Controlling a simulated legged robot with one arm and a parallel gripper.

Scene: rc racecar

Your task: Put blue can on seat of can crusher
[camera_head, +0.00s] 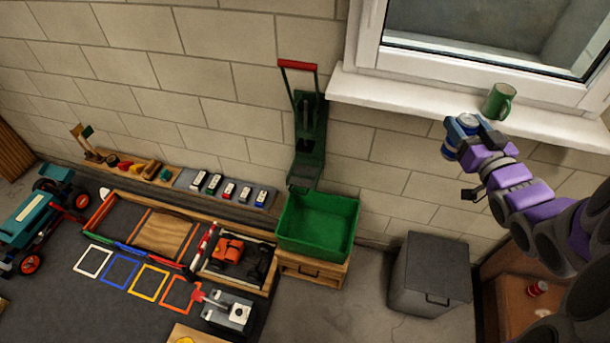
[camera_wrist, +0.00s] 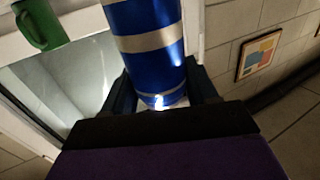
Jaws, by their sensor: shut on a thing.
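The blue can (camera_head: 464,128) has silver bands and is held in my gripper (camera_head: 470,137), in front of the wall just below the window sill. In the wrist view the can (camera_wrist: 150,45) stands between the two dark fingers of my gripper (camera_wrist: 160,92), which is shut on it. The can crusher (camera_head: 309,130) is a dark green wall-mounted frame with a red handle (camera_head: 298,65), left of my gripper. Its seat is too small to make out clearly. My gripper is well apart from the crusher.
A green mug (camera_head: 498,102) stands on the window sill (camera_head: 430,100), close to my gripper. A green bin (camera_head: 318,226) sits below the crusher on a wooden drawer box (camera_head: 312,268). A grey box (camera_head: 430,273) stands on the floor to the right. Bare wall lies between crusher and gripper.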

